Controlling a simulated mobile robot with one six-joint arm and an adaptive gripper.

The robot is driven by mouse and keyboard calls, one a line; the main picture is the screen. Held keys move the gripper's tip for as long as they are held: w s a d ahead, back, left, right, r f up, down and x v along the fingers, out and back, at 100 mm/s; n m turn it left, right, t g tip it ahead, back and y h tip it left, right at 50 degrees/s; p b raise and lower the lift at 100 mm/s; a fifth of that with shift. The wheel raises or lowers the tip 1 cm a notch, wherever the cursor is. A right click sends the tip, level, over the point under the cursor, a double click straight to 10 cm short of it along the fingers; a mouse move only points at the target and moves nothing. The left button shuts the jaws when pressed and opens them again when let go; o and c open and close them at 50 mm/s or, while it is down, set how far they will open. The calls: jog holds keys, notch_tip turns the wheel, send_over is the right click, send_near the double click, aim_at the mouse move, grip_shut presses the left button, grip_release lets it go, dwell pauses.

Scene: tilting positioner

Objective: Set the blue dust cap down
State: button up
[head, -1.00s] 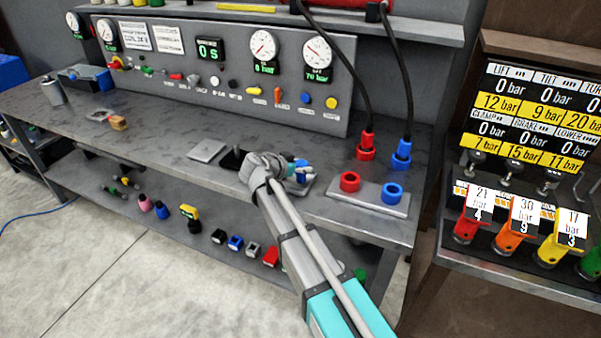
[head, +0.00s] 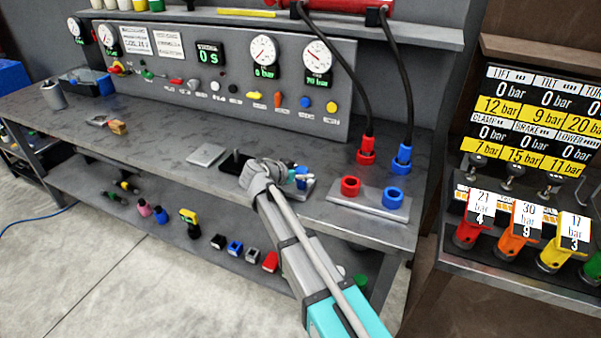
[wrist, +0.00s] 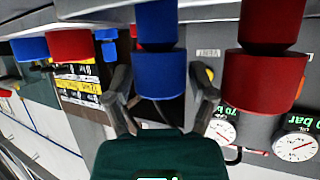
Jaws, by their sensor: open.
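The blue dust cap (wrist: 158,74) shows large in the wrist view, which is upside down. It appears as the wider end of an upright blue piece, with a seam where it meets the blue part beneath. My gripper (wrist: 160,88) is open, one finger on each side of the cap, with a gap showing on both sides. My wrist hides most of this spot.
A red piece (wrist: 265,80) stands close beside the blue one. Red (head: 350,187) and blue (head: 392,195) rings stand on a plate to the right, under hanging hose couplings. A black plate with a post (head: 236,160) is just left of my gripper.

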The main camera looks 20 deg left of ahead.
jog(key=shift+r, duration=0.2)
jog(key=shift+s+a+r+p, duration=0.1)
jog(key=shift+s+r+p, duration=0.1)
jog(key=shift+p, duration=0.15)
jog(key=p+v, duration=0.4)
jog(key=v, duration=0.7)
jog(key=shift+s+p, duration=0.2)
jog(key=shift+p, duration=0.2)
